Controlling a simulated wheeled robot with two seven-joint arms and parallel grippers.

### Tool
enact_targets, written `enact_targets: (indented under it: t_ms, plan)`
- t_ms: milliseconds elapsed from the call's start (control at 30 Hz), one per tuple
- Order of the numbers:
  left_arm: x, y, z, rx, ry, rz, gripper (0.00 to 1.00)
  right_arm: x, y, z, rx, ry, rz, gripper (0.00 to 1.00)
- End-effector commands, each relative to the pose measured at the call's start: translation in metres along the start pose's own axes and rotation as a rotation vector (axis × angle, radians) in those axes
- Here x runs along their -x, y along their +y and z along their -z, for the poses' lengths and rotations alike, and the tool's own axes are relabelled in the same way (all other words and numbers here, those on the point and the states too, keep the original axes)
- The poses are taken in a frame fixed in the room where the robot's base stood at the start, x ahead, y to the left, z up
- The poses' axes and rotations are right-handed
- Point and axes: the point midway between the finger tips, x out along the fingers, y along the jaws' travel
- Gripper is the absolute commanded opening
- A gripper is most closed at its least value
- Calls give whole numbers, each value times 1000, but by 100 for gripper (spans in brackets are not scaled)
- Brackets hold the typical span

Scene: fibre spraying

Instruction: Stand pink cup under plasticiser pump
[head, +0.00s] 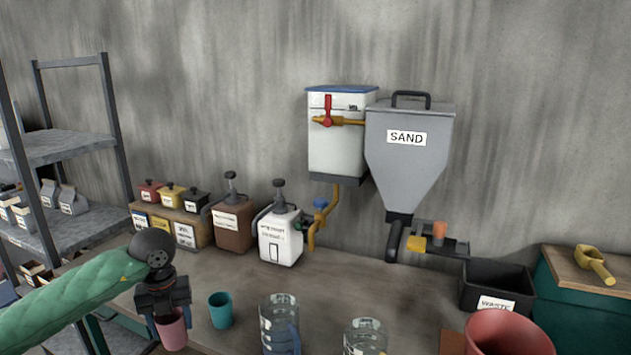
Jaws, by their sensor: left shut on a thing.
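The pink cup (173,335) is at the lower left of the head view, upright and just below my left gripper (166,312). My left gripper points down and is shut on its rim. I cannot tell whether the cup's base touches the bench. Two pump containers stand at the back of the bench: a brown one (235,236) and a white one (281,251), each with a dark pump head. Their labels are too blurred to tell which is the plasticiser pump. Both are behind and to the right of the cup. My right gripper is not in view.
A teal cup (220,315) stands just right of the pink cup. Clear jugs (279,330) stand at the front, with a large red container (508,338) further right. The sand hopper (408,150) hangs on the wall. Bench (340,285) is bare before the pumps.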

Motion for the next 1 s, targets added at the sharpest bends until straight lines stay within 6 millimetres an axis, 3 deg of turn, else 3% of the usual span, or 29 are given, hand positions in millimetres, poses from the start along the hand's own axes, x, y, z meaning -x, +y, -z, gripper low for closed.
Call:
enact_targets:
  t_ms: [1000]
  plan:
    - [-59, -42, 26, -1506, 4, -2, 36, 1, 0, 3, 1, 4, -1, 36]
